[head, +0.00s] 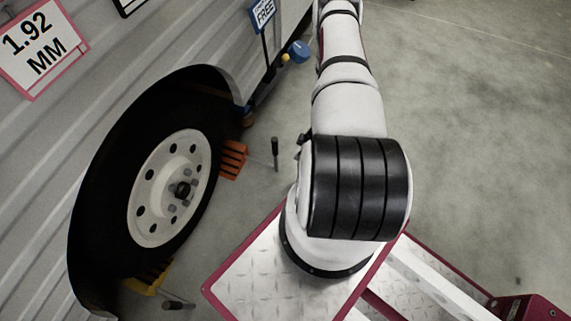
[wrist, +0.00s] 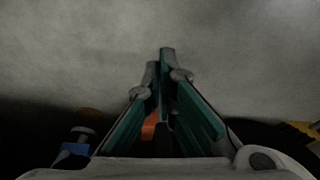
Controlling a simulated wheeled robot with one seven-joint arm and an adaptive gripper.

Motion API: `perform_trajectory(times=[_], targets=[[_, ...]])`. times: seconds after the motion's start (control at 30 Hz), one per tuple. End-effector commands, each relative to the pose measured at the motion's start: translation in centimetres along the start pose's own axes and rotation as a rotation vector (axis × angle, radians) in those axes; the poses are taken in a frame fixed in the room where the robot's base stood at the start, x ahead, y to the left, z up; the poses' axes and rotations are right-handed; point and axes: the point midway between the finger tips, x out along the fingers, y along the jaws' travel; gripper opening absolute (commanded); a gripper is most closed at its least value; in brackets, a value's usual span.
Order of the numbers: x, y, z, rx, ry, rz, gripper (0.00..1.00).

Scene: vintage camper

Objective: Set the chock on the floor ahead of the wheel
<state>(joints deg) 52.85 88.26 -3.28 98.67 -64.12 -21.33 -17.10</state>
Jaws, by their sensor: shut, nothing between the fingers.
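The black-tyred wheel (head: 168,188) with a white rim sits in the camper's wheel arch in the head view. An orange chock (head: 233,158) with a dark handle (head: 275,152) is on the floor at the wheel's upper right side. A yellow chock (head: 150,280) lies at the wheel's lower side, partly hidden, with another handle (head: 178,304) beside it. My gripper (wrist: 166,58) is shut and empty in the wrist view, its teal fingers together. Something orange (wrist: 149,127) shows beyond the fingers; I cannot tell whether it is a chock. My gripper is out of the head view.
The camper's ribbed side wall (head: 120,80) runs along the left. A blue-and-yellow fitting (head: 298,51) and a blue sign (head: 262,14) stand near its edge. Bare concrete floor (head: 480,110) is open on the right. In the wrist view, a blue part (wrist: 75,148) and something yellow (wrist: 305,129) flank the gripper.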

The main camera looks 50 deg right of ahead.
Motion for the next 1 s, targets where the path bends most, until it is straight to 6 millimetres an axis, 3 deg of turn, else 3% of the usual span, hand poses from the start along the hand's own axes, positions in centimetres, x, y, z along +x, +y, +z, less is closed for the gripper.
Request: perform_trajectory(times=[0.27, 0.67, 0.8, 1.0], targets=[[2.8, -0.2, 0.4, -0.004, 0.013, 0.001, 0.00], [10.6, -0.2, 0.3, -0.005, 0.012, 0.000, 0.00], [11.0, -0.2, -1.9, -0.007, 0.013, 0.001, 0.00], [11.3, -0.1, -3.4, -0.004, 0.011, 0.002, 0.00]])
